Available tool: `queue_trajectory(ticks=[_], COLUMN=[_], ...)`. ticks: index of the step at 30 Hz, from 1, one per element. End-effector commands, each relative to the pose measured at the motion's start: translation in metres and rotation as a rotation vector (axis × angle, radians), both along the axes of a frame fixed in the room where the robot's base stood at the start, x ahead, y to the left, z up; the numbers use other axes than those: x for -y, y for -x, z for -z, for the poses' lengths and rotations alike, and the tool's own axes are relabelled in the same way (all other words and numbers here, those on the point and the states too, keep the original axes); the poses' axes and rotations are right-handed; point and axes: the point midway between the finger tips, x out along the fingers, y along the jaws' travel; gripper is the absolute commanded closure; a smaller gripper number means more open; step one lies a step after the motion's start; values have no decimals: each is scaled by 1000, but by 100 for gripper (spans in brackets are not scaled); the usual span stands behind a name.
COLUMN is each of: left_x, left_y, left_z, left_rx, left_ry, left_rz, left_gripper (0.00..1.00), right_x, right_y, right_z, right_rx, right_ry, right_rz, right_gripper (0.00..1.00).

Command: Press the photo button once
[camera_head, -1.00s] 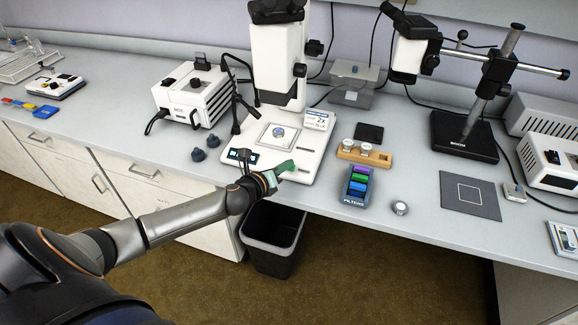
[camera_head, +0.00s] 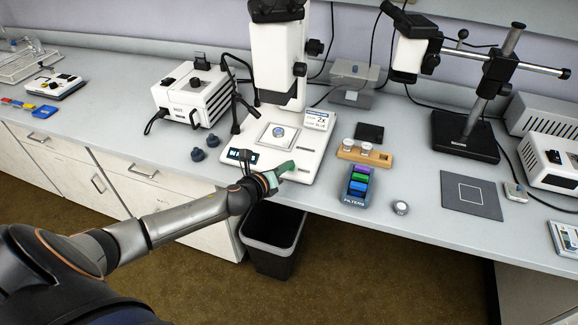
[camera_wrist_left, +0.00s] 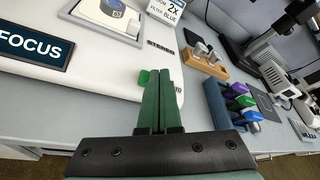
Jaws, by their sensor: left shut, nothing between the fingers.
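The white microscope base (camera_head: 262,150) stands near the bench's front edge, with a FOCUS display (camera_wrist_left: 32,48) at its front left. My left gripper (camera_head: 292,165) is shut and empty, its green fingers over the base's front right. In the left wrist view the fingertips (camera_wrist_left: 160,72) point at the base near a partly covered label ending in "TO" (camera_wrist_left: 178,90). A small bright green piece (camera_wrist_left: 143,76), possibly the photo button, shows just left of the fingertips. The fingers hide part of this area, and I cannot tell whether they touch it. My right gripper is not in view.
A wooden holder (camera_head: 350,156) with white-topped pieces and a filter rack (camera_head: 357,187) stand right of the base. Dark knobs (camera_head: 205,147) lie left of it. A STEREO label (camera_wrist_left: 160,46) is beyond the fingertips. A bin (camera_head: 272,246) stands below.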

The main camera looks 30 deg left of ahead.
Motion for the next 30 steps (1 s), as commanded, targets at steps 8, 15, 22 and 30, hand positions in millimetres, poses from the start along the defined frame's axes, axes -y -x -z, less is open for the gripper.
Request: queue_trajectory(ticks=[8,15,22,30], left_x=[0,0,0,0], left_y=[-2,-3,-3,-2], left_z=[4,6,7,5], left_rx=[0,0,-1,-1], left_ry=[0,1,1,1], left_rz=[0,1,0,0], left_gripper=[100,100,100,100], right_x=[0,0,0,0], right_y=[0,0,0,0], right_z=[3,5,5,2], right_rx=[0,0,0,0], right_ry=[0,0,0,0], right_rz=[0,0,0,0], right_gripper=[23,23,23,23])
